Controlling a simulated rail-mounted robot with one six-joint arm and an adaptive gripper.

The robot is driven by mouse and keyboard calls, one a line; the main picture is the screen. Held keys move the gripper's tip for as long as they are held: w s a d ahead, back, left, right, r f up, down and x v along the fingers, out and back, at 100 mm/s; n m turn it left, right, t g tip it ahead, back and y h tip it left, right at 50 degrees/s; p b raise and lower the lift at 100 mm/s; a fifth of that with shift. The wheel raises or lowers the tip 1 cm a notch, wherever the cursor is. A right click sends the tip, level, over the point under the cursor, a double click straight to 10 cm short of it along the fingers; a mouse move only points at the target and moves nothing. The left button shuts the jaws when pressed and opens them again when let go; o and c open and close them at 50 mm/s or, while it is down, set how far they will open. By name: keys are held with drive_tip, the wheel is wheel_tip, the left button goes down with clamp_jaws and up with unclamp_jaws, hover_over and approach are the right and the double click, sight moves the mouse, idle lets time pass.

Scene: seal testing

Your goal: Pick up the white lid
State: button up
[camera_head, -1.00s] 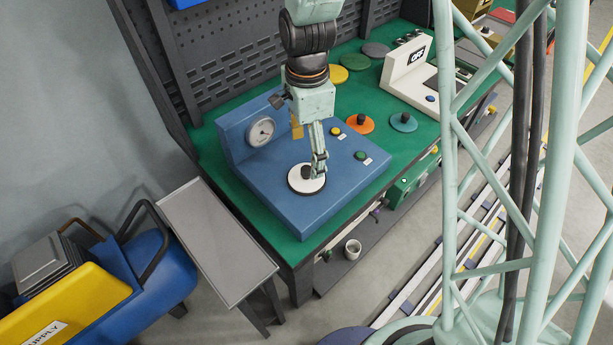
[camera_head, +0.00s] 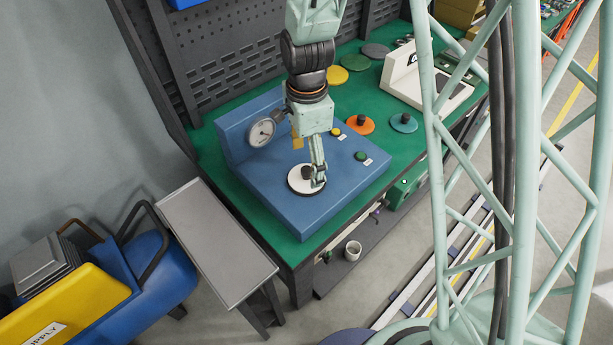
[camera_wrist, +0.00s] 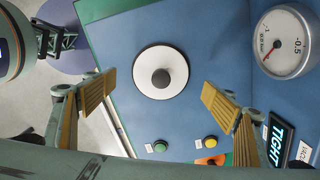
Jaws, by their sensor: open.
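The white lid (camera_head: 301,182) is a round white disc with a dark rim and a black knob, lying on the blue test block (camera_head: 335,190). In the wrist view the lid (camera_wrist: 147,84) sits ahead of my fingers, with its knob (camera_wrist: 161,78) between and beyond the two fingertips. My gripper (camera_head: 318,180) is over the right side of the lid in the head view. In the wrist view my gripper (camera_wrist: 160,92) shows its two yellow-padded fingers spread wide, with nothing between them. I cannot tell the exact height of the fingertips over the lid.
A pressure gauge (camera_head: 261,132) stands at the block's back left. Green (camera_head: 361,156) and yellow (camera_wrist: 211,142) buttons are on the block. Orange (camera_head: 360,125) and teal (camera_head: 403,123) lids lie on the green table. A white device (camera_head: 412,80) stands farther right.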

sight(307, 170)
drive_tip(key=shift+f+b, duration=0.35)
drive_tip(key=shift+f, duration=2.05)
drive_tip(key=c, duration=2.4)
drive_tip(key=shift+f, duration=0.15)
drive_tip(key=shift+c, duration=0.6)
